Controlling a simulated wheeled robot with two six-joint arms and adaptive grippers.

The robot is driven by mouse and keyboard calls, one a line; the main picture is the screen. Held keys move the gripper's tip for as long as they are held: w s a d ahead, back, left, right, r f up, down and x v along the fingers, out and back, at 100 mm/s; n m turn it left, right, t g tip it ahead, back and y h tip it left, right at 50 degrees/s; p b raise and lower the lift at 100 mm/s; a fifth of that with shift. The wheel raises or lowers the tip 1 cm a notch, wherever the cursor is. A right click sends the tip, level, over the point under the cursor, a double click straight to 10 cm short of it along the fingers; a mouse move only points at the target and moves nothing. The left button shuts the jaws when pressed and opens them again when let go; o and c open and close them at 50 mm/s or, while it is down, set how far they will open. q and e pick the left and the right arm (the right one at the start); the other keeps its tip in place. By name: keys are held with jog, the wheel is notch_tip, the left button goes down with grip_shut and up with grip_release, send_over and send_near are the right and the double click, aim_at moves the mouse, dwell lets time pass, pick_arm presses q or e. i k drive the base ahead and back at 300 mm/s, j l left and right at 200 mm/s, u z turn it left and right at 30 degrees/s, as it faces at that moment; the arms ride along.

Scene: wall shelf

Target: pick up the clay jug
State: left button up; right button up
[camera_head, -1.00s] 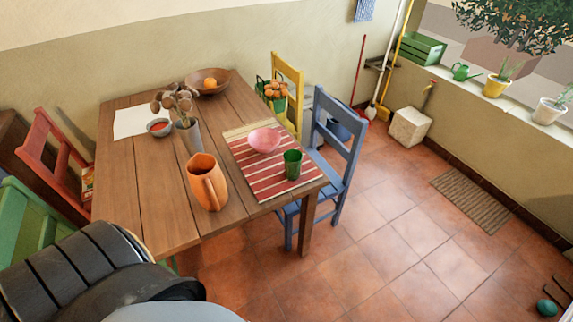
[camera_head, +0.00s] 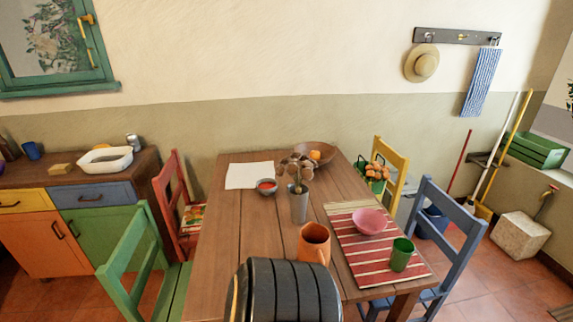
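The clay jug (camera_head: 314,241) is orange, with an open top, and stands on the wooden table (camera_head: 232,240) near its front edge. Its lower part is hidden behind a dark ribbed part of my own body at the bottom middle of the view. The jug's handle is at its front right side. Neither of my grippers shows in the head view.
A grey vase (camera_head: 299,205) with dried flowers stands just behind the jug. To the right, a striped mat (camera_head: 362,266) bears a pink bowl (camera_head: 370,221) and a green cup (camera_head: 402,255). Green (camera_head: 128,245), red (camera_head: 167,205), yellow (camera_head: 392,165) and blue (camera_head: 447,215) chairs surround the table.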

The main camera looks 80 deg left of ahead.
aim_at(314, 245)
jog(key=k+j, duration=0.2)
jog(key=k, duration=0.25)
jog(key=k+j, duration=0.2)
jog(key=k, duration=0.2)
jog(key=k+j, duration=0.25)
jog(key=k, duration=0.2)
jog(key=k+j, duration=0.2)
jog(key=k, duration=0.2)
jog(key=k+j, duration=0.2)
jog(key=k, duration=0.25)
